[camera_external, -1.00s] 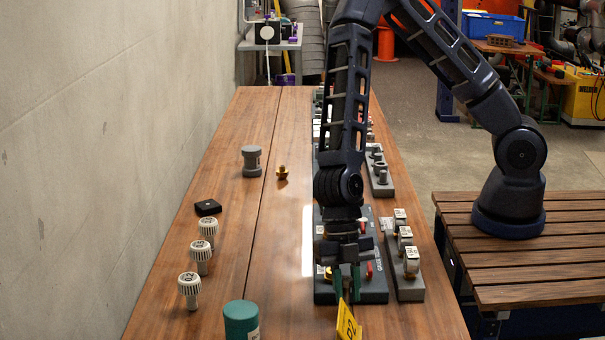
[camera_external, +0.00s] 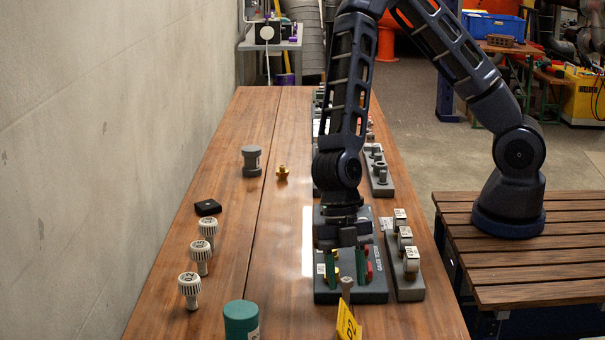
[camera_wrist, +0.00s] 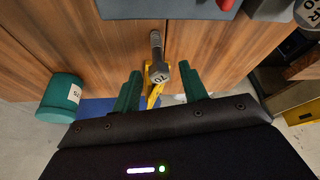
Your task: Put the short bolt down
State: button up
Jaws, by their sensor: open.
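The short bolt (camera_external: 346,290) stands head up near the front of the wooden table, just behind a yellow tag (camera_external: 348,322). In the wrist view my gripper (camera_wrist: 161,76) has one finger on each side of the bolt head, with visible gaps. The bolt's lower end is partly hidden, and I cannot tell what supports it.
A dark board (camera_external: 377,291) with small parts lies behind the bolt, and a grey rack (camera_external: 410,292) stands to its right. A green cylinder (camera_external: 241,320) stands at the front left. Several white knobbed pieces (camera_external: 189,285) stand further left.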

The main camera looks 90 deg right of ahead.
jog(key=s+v, duration=0.1)
jog(key=v, duration=0.7)
jog(key=shift+w+d+r, duration=0.2)
jog(key=shift+w+r, duration=0.2)
jog(key=shift+w, duration=0.1)
jog(key=shift+d, duration=0.1)
jog(key=s+d+r+m+t+h, duration=0.1)
jog(key=s+d+r+m+h, duration=0.15)
jog(key=d+r+m, duration=0.4)
jog(key=s+d+r+m+t+h, duration=0.1)
jog(key=s+d+r+m+h, duration=0.2)
jog(key=d, duration=0.6)
jog(key=s+d+r+m+t, duration=0.2)
jog(key=s+d+r+m, duration=0.3)
jog(key=s+r, duration=0.2)
jog(key=s+d+r+m+t+y, duration=0.1)
jog(key=s+d+r+m, duration=0.4)
jog(key=s+r, duration=0.3)
jog(key=shift+s+r+m+t, duration=0.3)
jog(key=shift+r+m+t, duration=0.1)
jog(key=shift+r+m, duration=0.45)
jog(key=shift+r, duration=0.1)
